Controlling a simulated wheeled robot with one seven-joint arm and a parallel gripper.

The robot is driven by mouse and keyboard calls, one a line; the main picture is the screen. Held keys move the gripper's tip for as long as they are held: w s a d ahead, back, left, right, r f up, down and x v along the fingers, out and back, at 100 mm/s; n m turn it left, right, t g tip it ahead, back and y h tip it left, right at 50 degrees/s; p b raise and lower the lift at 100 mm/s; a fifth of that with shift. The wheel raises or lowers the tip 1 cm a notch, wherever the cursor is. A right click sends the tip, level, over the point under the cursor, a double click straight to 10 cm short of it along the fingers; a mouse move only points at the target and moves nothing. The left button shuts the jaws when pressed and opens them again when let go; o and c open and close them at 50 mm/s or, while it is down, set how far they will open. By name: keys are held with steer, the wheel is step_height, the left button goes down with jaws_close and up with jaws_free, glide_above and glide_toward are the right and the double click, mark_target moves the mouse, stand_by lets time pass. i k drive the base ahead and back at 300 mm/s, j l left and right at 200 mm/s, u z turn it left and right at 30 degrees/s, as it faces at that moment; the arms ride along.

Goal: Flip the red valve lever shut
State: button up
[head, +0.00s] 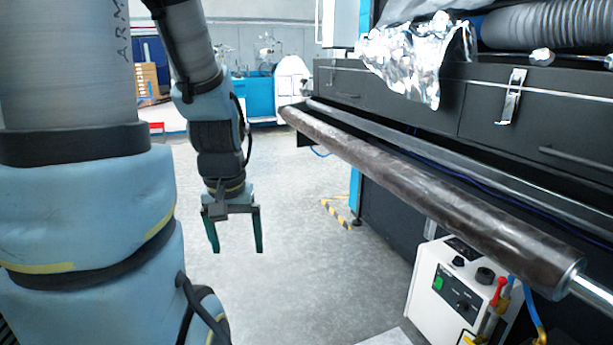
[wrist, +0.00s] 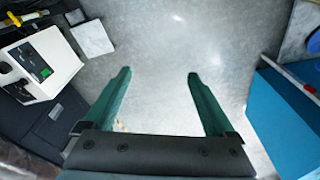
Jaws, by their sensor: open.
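The red valve lever (head: 499,289) stands roughly upright at the lower right of the head view, beside a white control box (head: 432,298). Brass-coloured fittings and a blue hose are close to it. My gripper (head: 237,248) hangs fingers down over open floor, well to the left of the lever and apart from it. In the wrist view my gripper (wrist: 158,75) is open, with only grey floor between its green fingers. The control box (wrist: 52,58) shows at the left of that view. A small red spot near the top left corner may be the lever, but I cannot tell.
A long dark roller (head: 430,190) juts across the right side, passing above the control box. A black machine (head: 400,95) with crumpled foil (head: 415,55) stands behind it. A blue block (wrist: 285,120) is at the right of the wrist view. The floor (head: 300,270) between is clear.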

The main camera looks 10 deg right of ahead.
mark_target(502, 281)
steer(key=i+l, duration=0.1)
steer(key=i, duration=0.5)
steer(key=i+z, duration=0.2)
steer(key=z, duration=1.35)
steer(key=k+l, duration=0.05)
steer(key=l, duration=0.05)
